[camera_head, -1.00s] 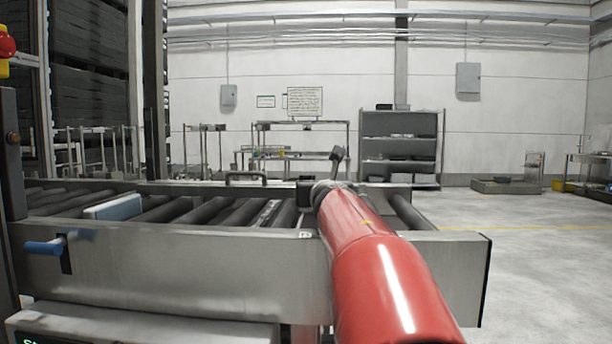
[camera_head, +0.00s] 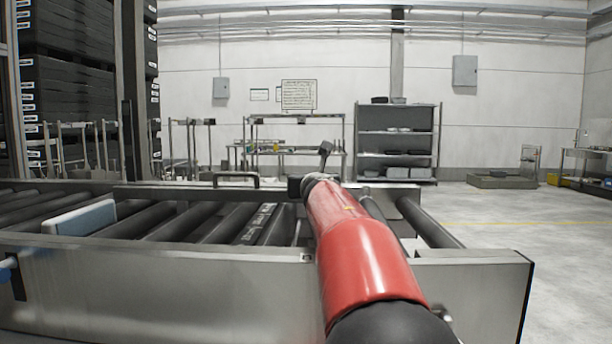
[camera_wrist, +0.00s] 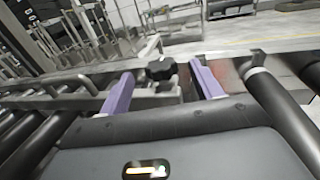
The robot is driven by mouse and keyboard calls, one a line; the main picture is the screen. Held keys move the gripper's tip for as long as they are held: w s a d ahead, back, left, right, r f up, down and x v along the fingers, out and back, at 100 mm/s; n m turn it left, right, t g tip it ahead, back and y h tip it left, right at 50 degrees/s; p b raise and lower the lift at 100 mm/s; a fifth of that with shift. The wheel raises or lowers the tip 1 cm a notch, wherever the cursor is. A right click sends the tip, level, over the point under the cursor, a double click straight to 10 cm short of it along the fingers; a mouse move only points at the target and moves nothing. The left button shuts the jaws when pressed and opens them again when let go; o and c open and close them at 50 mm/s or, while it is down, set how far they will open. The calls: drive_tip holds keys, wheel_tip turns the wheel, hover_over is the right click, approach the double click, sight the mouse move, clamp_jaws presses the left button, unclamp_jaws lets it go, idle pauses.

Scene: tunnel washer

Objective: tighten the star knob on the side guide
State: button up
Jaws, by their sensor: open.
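The black star knob (camera_wrist: 161,68) sits on a bracket at the conveyor's far rail, upper middle of the wrist view. My gripper (camera_wrist: 161,74) has two purple fingers spread apart, one on each side of the knob in the picture. I see no contact between fingers and knob; how far the knob lies beyond the tips is hard to tell. The metal side guide (camera_wrist: 60,104) runs along the rail to the left of the knob. In the head view my red arm reaches over the rollers and hides the gripper and most of the knob area.
The roller conveyor (camera_head: 240,285) fills the front, with a pale blue block (camera_head: 80,218) on its left rollers. A handle (camera_head: 236,178) stands on the far rail. Shelving (camera_head: 397,145) stands by the back wall. The floor (camera_head: 500,225) at right is clear.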

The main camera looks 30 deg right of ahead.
drive_tip(key=shift+p+x, duration=0.3)
drive_tip(key=shift+x, duration=1.4)
drive_tip(key=c, duration=1)
